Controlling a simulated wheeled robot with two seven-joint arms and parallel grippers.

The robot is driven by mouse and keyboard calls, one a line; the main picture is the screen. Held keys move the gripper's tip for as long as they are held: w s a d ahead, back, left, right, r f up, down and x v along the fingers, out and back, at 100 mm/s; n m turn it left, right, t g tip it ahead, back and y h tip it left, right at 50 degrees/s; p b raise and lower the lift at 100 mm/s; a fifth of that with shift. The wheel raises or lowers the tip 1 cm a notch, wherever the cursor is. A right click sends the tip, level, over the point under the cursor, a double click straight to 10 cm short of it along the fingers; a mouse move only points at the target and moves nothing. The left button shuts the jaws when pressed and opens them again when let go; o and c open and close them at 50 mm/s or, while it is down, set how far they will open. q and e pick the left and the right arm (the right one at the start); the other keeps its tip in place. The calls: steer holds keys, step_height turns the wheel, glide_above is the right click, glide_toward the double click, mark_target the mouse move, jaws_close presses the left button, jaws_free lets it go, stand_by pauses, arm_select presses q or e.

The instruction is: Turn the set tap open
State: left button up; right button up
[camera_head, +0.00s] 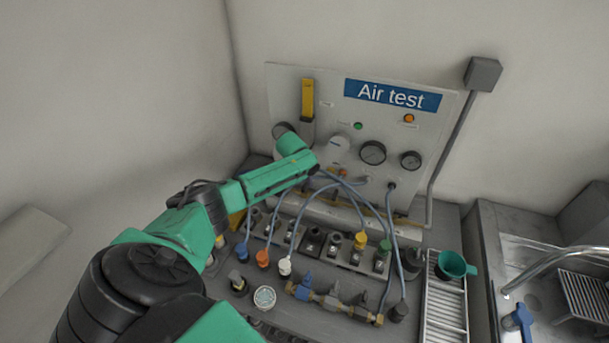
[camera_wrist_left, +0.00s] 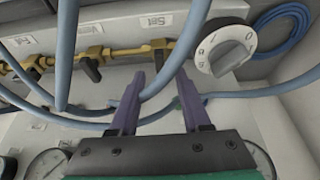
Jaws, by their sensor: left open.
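In the left wrist view, a brass pipe (camera_wrist_left: 118,50) runs along a pale ledge with small dark tap handles. The set tap (camera_wrist_left: 158,56) has a dark handle and sits by the label "Set" (camera_wrist_left: 157,20). A second dark handle (camera_wrist_left: 91,70) sits to its left, by another label. My left gripper (camera_wrist_left: 160,78) is open, its two purple fingers pointing toward the set tap, one on either side of it in the picture. I cannot tell whether they touch it. In the head view my left gripper (camera_head: 314,168) is at the panel's lower part, and the set tap cannot be made out.
A blue-grey hose (camera_wrist_left: 176,60) crosses the space between the fingers in the wrist view. A white dial knob (camera_wrist_left: 225,48) is close to the right finger. The "Air test" panel (camera_head: 440,120) carries gauges (camera_head: 373,152). Coloured fittings (camera_head: 262,258) and hoses crowd the bench below.

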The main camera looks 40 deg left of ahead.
mark_target(305, 186)
arm_select(q)
steer(key=x, duration=0.3)
steer(key=shift+w+d, duration=0.1)
steer(key=shift+w, duration=0.15)
steer(key=shift+f, duration=0.2)
steer(key=shift+s+r, duration=0.1)
steer(key=shift+s, duration=0.2)
steer(key=c, duration=0.4)
steer(key=shift+w, duration=0.15)
jaws_close()
arm_select(e)
steer(key=shift+w+a+f, duration=0.1)
steer(key=shift+w+f, duration=0.1)
steer(key=shift+w, duration=0.7)
steer(key=shift+w, duration=0.1)
